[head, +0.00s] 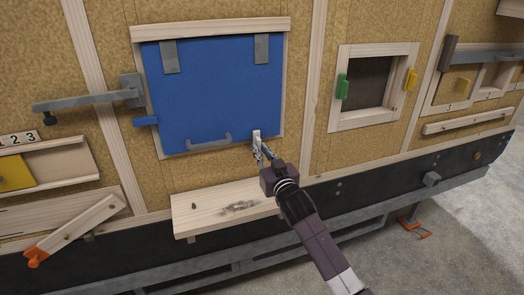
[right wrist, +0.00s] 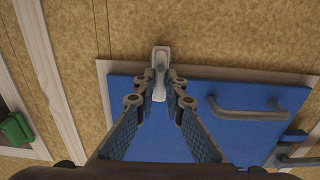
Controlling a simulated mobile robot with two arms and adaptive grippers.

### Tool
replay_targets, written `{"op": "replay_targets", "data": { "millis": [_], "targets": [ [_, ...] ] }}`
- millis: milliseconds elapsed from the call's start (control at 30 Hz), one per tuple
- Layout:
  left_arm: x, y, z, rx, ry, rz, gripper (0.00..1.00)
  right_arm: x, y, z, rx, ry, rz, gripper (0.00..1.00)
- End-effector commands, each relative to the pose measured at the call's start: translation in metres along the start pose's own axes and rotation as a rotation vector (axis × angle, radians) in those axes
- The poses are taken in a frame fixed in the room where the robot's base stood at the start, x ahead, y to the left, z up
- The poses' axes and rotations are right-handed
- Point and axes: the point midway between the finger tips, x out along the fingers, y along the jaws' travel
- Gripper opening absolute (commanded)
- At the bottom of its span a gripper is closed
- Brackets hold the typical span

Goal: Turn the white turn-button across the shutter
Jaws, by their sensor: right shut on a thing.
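The blue shutter (head: 215,95) is closed flat in its wooden frame and has a grey handle (head: 208,142) near its bottom edge. The small white turn-button (head: 257,135) is at the shutter's lower right edge. It stands roughly upright in the head view, and in the right wrist view the turn-button (right wrist: 160,56) reaches from the wooden frame over onto the blue panel. My right gripper (head: 259,150) comes from below and is shut on the turn-button. Its fingertips (right wrist: 160,84) lie on either side of it and hide part of it. My left gripper is not in view.
A wooden shelf (head: 215,205) juts out below the shutter, close to my right arm. A grey bar (head: 85,102) sticks out at the left.

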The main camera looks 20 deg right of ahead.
Motion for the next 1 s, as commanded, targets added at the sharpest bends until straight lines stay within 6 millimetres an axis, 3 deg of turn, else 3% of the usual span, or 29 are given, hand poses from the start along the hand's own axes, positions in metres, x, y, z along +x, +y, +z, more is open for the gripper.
{"op": "replay_targets", "data": {
  "millis": [233,267,400,767,1000],
  "targets": [
    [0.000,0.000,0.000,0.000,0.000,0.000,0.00,0.000,0.000,0.001,-0.008,-0.001,0.000,0.00],
    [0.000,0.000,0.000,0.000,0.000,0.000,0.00,0.000,0.000,0.001,-0.008,-0.001,0.000,0.13],
    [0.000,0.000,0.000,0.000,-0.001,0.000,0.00,0.000,0.000,0.001,-0.007,-0.001,0.000,0.28],
    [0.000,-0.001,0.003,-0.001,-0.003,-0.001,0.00,-0.004,0.000,0.001,-0.005,-0.001,0.000,0.28],
    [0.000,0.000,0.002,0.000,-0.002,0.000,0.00,-0.038,0.000,0.002,-0.004,-0.001,0.000,0.28]
  ]
}}
